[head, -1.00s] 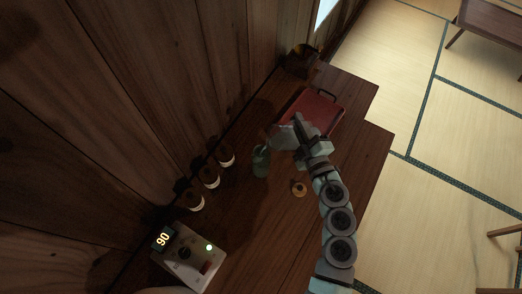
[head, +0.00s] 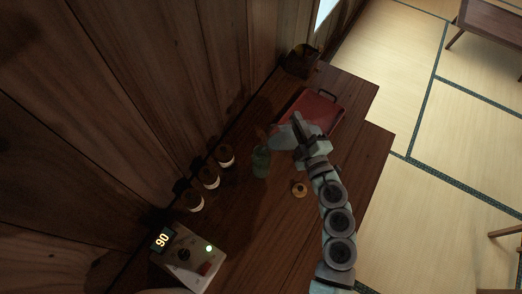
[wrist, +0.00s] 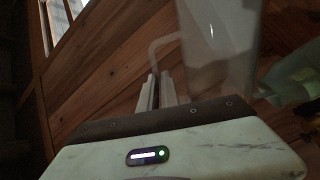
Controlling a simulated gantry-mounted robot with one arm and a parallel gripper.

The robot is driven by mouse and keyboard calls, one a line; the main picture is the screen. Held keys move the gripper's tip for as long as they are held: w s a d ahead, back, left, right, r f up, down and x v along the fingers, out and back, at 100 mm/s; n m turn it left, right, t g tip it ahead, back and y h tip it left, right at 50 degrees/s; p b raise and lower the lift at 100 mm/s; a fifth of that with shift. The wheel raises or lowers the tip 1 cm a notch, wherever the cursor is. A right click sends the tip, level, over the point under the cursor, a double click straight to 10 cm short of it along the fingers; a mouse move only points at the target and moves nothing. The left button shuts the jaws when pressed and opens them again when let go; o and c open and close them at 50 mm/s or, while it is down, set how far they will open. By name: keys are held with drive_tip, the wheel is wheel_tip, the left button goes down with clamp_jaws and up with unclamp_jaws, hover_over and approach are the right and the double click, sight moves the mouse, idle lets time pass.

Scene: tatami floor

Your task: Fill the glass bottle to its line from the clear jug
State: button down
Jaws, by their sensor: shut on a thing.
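My gripper (head: 299,128) is shut on the handle of the clear jug (head: 282,138). The wrist view shows the pale handle between the fingers (wrist: 158,88) and the jug's see-through body (wrist: 222,45) beyond them. The jug is held above the counter, its lip end close to the top of the green glass bottle (head: 261,163). The bottle stands upright. Part of a pale green glass shape, likely the bottle (wrist: 292,75), shows at the right of the wrist view. The bottle's line and its liquid level are too small and dark to read.
A red tray (head: 322,112) lies behind the gripper. Several brown-and-white jars (head: 210,178) line the wall. A device with a lit "90" (head: 188,259) sits at the near left. A small tan round object (head: 299,189) lies between bottle and arm.

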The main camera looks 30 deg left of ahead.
drive_tip(key=shift+s+a+r+n+b, duration=0.55)
drive_tip(key=shift+s+a+r+n, duration=0.1)
drive_tip(key=shift+n, duration=0.15)
idle(2.9)
drive_tip(key=shift+d, duration=0.1)
